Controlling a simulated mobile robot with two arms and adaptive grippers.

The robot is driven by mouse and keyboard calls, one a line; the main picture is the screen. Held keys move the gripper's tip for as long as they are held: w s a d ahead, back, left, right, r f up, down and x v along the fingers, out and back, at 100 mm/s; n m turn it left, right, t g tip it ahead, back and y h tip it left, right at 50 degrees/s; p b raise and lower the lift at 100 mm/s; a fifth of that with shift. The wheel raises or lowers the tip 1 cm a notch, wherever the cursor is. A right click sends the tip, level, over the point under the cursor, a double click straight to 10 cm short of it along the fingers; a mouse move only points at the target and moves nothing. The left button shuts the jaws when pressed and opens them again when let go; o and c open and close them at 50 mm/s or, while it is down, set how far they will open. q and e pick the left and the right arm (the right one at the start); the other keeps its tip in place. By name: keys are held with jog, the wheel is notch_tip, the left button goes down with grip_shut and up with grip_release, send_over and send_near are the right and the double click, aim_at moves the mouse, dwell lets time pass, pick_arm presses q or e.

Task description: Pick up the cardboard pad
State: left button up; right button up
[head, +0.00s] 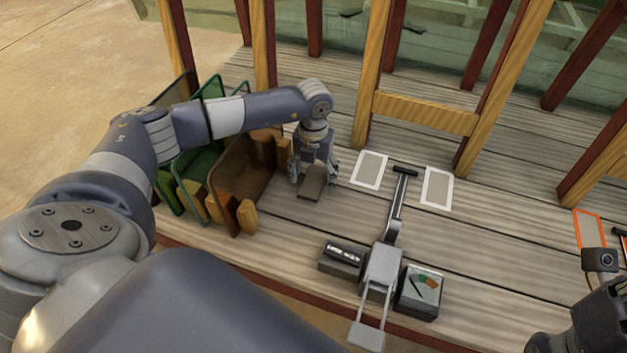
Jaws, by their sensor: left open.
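The cardboard pad (312,184) looks like a small brown-grey block on the plank table. It lies to the right of a brown-sided rack. My left gripper (314,176) points down over it with its fingers open, one on each side of the pad. I cannot tell whether the fingers touch the pad. The gripper hides the pad's far end. My right arm shows only in part at the lower right corner, and its fingers are not visible.
Racks with green (196,165) and brown (240,175) sides stand left of the pad. Two white-framed panels (369,170) (437,188) flank a black-handled lever (398,205). A dial box (420,291) and a dark labelled box (342,259) sit near the front edge. Wooden posts rise behind.

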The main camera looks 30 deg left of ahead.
pick_arm(q)
jog(key=shift+f, duration=0.4)
jog(key=c, duration=0.8)
jog(key=shift+c, duration=0.2)
